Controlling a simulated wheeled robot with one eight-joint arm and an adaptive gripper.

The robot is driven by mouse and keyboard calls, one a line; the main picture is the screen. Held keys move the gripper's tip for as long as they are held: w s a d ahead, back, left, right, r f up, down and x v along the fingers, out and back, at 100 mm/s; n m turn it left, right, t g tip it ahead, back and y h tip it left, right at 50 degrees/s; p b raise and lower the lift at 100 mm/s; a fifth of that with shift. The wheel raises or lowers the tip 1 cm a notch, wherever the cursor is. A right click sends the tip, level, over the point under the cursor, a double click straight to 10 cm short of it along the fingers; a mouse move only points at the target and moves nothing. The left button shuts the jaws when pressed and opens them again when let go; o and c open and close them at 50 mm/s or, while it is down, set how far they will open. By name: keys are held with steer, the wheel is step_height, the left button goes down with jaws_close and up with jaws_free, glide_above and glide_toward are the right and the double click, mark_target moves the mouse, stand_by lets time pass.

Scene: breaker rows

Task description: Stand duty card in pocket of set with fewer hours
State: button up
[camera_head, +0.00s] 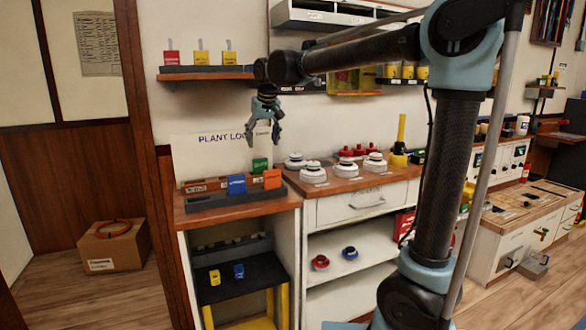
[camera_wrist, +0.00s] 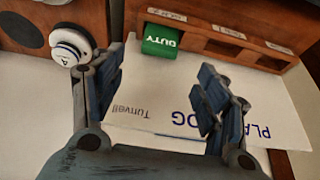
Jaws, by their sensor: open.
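The green duty card (camera_wrist: 162,40) stands in the end pocket of a wooden pocket rack (camera_wrist: 235,28); DUTY is readable on it. Two other pockets in that rack look empty in the wrist view, and their small labels are unreadable. In the head view the green card (camera_head: 260,165) is at the right end of the rack (camera_head: 205,184). A PLANT LOG sheet (camera_head: 225,155) stands behind; hours are not readable, though one word looks like Turnwell in the wrist view. My gripper (camera_head: 265,132) is open and empty above the rack, its fingers apart in the wrist view (camera_wrist: 160,70).
A blue block (camera_head: 236,184) and an orange block (camera_head: 272,179) stand in a dark tray in front of the rack. White round knobs (camera_head: 313,173) sit on the counter to the right. A shelf (camera_head: 205,74) with red and yellow tags hangs above left.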

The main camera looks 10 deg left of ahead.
steer(key=s+d+f+m+h, duration=0.1)
steer(key=s+d+f, duration=0.2)
steer(key=d, duration=0.6)
steer(key=s+d+f+m, duration=0.1)
steer(key=s+d+f, duration=0.2)
steer(key=d, duration=0.7)
steer(key=s+d+f+m+h, duration=0.1)
steer(key=s+d+f, duration=0.2)
steer(key=d, duration=0.6)
steer(key=s+d+f+m+g, duration=0.1)
steer(key=s+d+f+m, duration=0.2)
steer(key=s+d+f, duration=1.2)
steer(key=s+f, duration=0.3)
steer(key=shift+s+d+f+g, duration=0.25)
steer(key=shift+d+f+g, duration=0.05)
steer(key=shift+d+f, duration=0.1)
